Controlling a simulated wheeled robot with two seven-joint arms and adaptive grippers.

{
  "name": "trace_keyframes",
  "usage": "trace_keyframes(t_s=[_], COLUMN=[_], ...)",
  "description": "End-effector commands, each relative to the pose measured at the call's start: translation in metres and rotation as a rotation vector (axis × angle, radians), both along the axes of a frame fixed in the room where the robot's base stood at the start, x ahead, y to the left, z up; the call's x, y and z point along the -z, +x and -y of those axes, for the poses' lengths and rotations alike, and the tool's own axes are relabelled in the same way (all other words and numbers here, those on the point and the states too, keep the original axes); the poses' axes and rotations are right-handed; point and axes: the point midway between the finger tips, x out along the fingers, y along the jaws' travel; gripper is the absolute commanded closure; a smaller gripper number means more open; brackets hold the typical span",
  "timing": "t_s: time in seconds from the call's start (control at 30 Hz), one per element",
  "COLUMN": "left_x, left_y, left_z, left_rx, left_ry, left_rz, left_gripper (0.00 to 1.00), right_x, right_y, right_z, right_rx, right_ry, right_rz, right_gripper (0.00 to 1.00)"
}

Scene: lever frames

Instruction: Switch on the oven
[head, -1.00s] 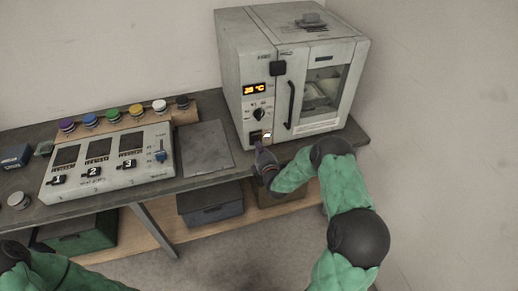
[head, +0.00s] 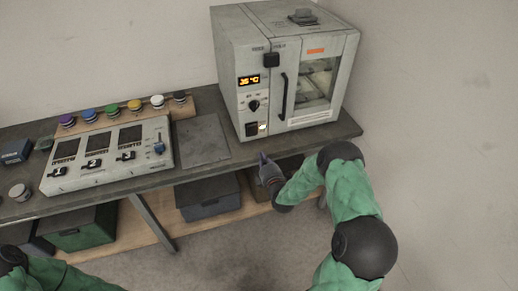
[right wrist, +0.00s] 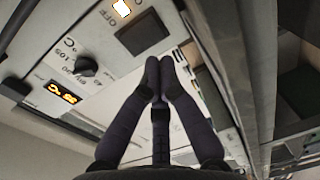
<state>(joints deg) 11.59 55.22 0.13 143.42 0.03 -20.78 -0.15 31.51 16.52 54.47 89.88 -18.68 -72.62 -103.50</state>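The grey oven (head: 234,55) stands at the right end of the bench. Its orange display (head: 249,80) is lit and appears to read 35 °C. Below the round knob (head: 253,105) is a dark switch (head: 251,128) with a lit lamp (head: 262,127) beside it. In the right wrist view the switch (right wrist: 145,33) is beside an OFF label, and the lamp (right wrist: 122,8) glows. My right gripper (head: 263,157) is below and in front of the switch, apart from it; its fingertips (right wrist: 160,66) are together, with nothing between them.
A control box (head: 110,180) with several small levers stands left on the bench, with coloured knobs behind it. A flat grey plate (head: 201,140) lies between box and oven. Bins (head: 208,198) sit on the lower shelf. The bench's front edge is near my right gripper.

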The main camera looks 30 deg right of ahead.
Motion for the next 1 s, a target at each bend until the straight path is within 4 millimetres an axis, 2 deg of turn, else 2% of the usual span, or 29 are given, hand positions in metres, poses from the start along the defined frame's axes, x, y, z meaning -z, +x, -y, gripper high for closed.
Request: trace_keyframes(t_s=[0.1,0.3,0.9,1.0], left_x=[-0.004,-0.006,-0.006,-0.006], left_y=[0.000,0.000,0.000,0.000], left_z=[0.000,0.000,0.000,0.000], left_rx=[0.000,0.000,0.000,0.000], left_ry=[0.000,0.000,0.000,0.000], left_rz=[-0.001,-0.001,-0.001,0.000], left_gripper=[0.60,0.60,0.60,0.60], right_x=[0.002,0.005,0.005,0.012], right_y=[-0.018,-0.033,-0.035,-0.034], right_z=[-0.004,-0.008,-0.009,-0.015], right_rx=[0.001,0.000,-0.001,-0.008], right_ry=[0.001,0.001,0.002,0.048], right_rz=[-0.002,-0.002,-0.001,-0.019], right_gripper=[1.00,1.00,1.00,1.00])
